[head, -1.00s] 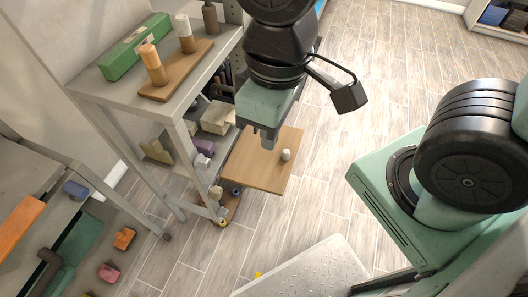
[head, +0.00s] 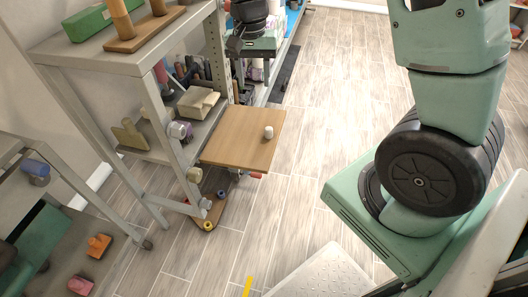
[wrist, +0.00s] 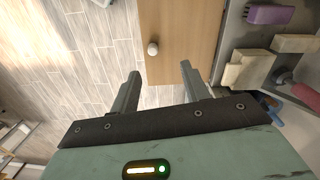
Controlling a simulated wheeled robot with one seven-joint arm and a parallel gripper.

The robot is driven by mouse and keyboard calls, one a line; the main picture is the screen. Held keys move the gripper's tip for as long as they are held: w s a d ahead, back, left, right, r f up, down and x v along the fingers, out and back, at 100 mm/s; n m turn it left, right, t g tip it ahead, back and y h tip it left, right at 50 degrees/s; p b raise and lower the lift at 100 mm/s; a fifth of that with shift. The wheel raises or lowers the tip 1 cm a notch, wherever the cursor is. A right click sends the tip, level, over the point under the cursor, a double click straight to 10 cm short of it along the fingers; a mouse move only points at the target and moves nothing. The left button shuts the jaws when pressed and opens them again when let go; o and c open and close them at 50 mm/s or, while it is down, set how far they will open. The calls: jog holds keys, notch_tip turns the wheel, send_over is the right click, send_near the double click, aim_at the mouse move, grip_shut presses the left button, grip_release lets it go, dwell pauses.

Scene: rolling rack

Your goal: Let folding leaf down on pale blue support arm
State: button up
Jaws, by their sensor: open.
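The folding leaf (head: 243,140) is a wooden board standing out from the right side of the grey rack, roughly level, with a small white knob (head: 268,131) near its outer edge. In the wrist view the leaf (wrist: 185,40) and knob (wrist: 152,48) lie beyond my fingertips. My gripper (wrist: 160,72) is open and empty, apart from the leaf. In the head view its hand is at the top, past the leaf's far side, with the fingers not clearly visible. I cannot make out the pale blue support arm; the underside of the leaf is hidden.
The rack's top (head: 140,55) holds a green box (head: 88,22) and a wooden peg board. Lower shelves hold several small items, including a beige tray (head: 198,102). Another shelf unit stands at left. The wooden floor (head: 335,100) right of the leaf is clear.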

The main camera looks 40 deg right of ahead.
jog(key=d+f+m, duration=0.2)
jog(key=d+f, duration=0.1)
jog(key=d, duration=0.1)
jog(key=b, duration=0.4)
send_near(269, 128)
jog(key=shift+h, duration=0.3)
jog(key=f, duration=0.9)
jog(key=shift+s+a+f, duration=0.1)
jog(key=shift+s+f, duration=0.1)
grip_shut()
